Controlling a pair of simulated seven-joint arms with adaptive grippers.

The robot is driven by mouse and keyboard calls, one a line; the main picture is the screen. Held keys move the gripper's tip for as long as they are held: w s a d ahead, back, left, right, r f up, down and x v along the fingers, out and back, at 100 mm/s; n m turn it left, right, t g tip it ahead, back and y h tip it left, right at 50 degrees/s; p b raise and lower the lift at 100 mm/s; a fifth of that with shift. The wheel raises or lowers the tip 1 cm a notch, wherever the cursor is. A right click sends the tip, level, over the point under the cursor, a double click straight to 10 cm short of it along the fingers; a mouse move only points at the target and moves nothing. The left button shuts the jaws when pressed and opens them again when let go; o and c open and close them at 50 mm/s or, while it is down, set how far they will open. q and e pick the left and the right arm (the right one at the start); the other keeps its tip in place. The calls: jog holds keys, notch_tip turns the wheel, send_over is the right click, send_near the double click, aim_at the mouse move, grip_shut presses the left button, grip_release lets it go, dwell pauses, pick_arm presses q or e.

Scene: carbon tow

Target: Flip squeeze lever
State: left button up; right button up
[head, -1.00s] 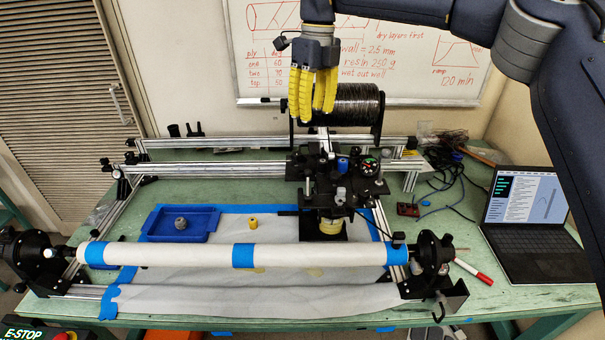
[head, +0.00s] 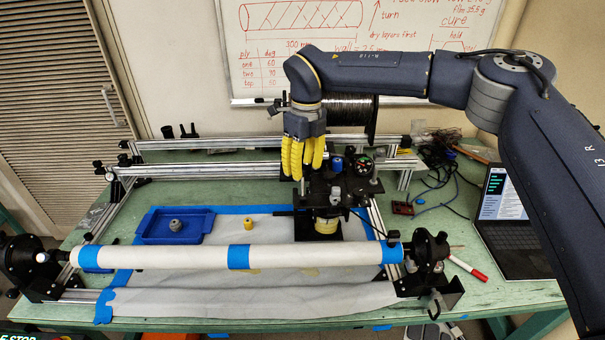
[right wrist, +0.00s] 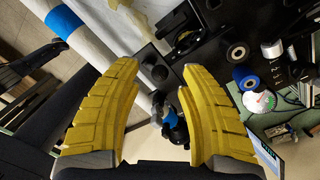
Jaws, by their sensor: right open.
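My right gripper (head: 303,172) comes in over the black winding carriage (head: 330,188), its yellow fingers pointing down just at the carriage's rear left. In the right wrist view the two yellow fingers (right wrist: 158,66) are wide apart, with nothing held. Between them shows a small dark part with a blue band (right wrist: 170,115). I cannot tell which part is the squeeze lever; the fingers hide part of the carriage.
A white mandrel (head: 180,256) with blue tape bands spans the front. A blue tray (head: 150,236) holds a grey knob; a yellow piece (head: 248,225) lies beside it. A black tow spool (head: 345,112) stands behind the gripper. A laptop (head: 512,245) is at the right.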

aim_at(303, 185)
jog(key=shift+s+f, duration=0.1)
jog(key=shift+f, duration=1.05)
jog(key=shift+o, duration=0.3)
grip_shut()
